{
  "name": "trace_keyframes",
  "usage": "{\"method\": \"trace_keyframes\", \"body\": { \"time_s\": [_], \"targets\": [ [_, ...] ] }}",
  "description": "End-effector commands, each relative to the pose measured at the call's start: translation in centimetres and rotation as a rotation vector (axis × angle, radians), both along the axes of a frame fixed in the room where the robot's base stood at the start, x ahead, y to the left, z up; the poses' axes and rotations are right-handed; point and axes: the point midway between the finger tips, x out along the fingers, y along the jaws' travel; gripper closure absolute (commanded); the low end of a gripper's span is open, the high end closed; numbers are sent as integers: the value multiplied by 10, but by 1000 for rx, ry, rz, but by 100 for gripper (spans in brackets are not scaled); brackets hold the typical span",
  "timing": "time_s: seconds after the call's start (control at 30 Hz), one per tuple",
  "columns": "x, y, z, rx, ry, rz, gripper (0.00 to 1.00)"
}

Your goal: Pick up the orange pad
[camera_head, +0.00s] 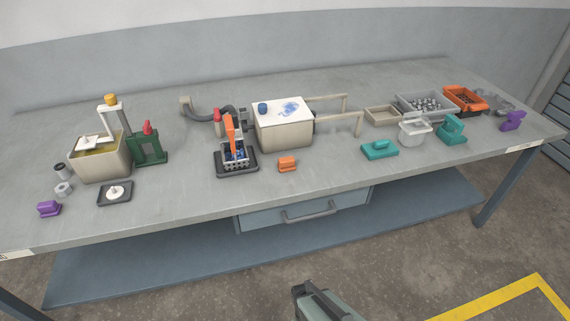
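The orange pad (287,164) is a small block with a raised top. It sits on the grey workbench (330,170) near the front edge, in front of the cream tank (284,133) and right of a dark tray (237,172). My gripper (313,297) shows only in part at the bottom edge, in front of the bench and well apart from the pad. Its fingertips are not clear, so I cannot tell whether it is open or shut.
The dark tray holds blue parts and an orange upright piece. A purple block (48,208) is far left. The bench between the pad and its front edge is clear. A drawer handle (308,212) sticks out below.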

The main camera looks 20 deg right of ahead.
Motion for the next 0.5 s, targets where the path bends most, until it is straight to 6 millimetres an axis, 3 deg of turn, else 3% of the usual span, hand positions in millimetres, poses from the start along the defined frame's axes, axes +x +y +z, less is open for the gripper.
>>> {"method": "trace_keyframes", "body": {
  "time_s": [0.13, 0.5],
  "targets": [
    [0, 0, 0, 0, 0, 0, 100],
    [0, 0, 0, 0, 0, 0, 65]
  ]
}}
